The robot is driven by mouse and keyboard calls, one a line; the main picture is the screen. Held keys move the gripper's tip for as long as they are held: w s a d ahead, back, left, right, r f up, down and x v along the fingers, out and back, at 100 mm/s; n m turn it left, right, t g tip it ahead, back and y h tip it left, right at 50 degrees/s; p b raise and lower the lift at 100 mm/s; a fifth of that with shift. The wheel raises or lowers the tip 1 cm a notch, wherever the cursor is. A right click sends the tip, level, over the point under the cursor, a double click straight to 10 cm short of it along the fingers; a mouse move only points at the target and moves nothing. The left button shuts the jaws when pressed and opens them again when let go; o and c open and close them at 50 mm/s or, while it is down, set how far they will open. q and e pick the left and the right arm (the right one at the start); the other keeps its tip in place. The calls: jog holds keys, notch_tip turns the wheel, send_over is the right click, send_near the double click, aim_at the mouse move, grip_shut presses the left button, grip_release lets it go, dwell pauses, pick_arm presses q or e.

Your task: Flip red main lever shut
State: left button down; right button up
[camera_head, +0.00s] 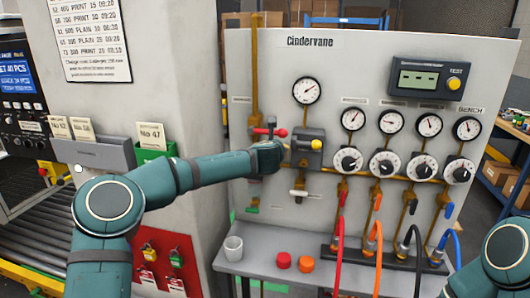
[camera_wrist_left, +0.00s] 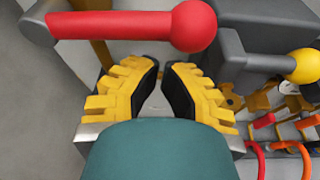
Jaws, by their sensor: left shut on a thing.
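The red main lever (camera_head: 266,131) is on the front panel, on the brass pipe at the upper left. Its bar lies about level, with the ball end to the right. The lever (camera_wrist_left: 130,26) crosses the top of the left wrist view, with its red ball (camera_wrist_left: 194,26) to the right. My left gripper (camera_wrist_left: 164,68) is just below the lever, its yellow-and-black fingers close together. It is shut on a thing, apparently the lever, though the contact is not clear. In the head view my wrist hides the fingers. My right gripper is out of view.
A grey block with a yellow knob (camera_head: 316,145) sits right beside the lever. Gauges, dials and coloured hoses (camera_head: 376,245) fill the panel's right side.

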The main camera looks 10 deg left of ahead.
pick_arm(q)
jog(key=s+b, duration=0.1)
jog(key=s, duration=0.8)
jog(key=shift+s+r+b, duration=0.25)
jog(key=shift+r+b, duration=0.1)
jog(key=shift+b, duration=0.05)
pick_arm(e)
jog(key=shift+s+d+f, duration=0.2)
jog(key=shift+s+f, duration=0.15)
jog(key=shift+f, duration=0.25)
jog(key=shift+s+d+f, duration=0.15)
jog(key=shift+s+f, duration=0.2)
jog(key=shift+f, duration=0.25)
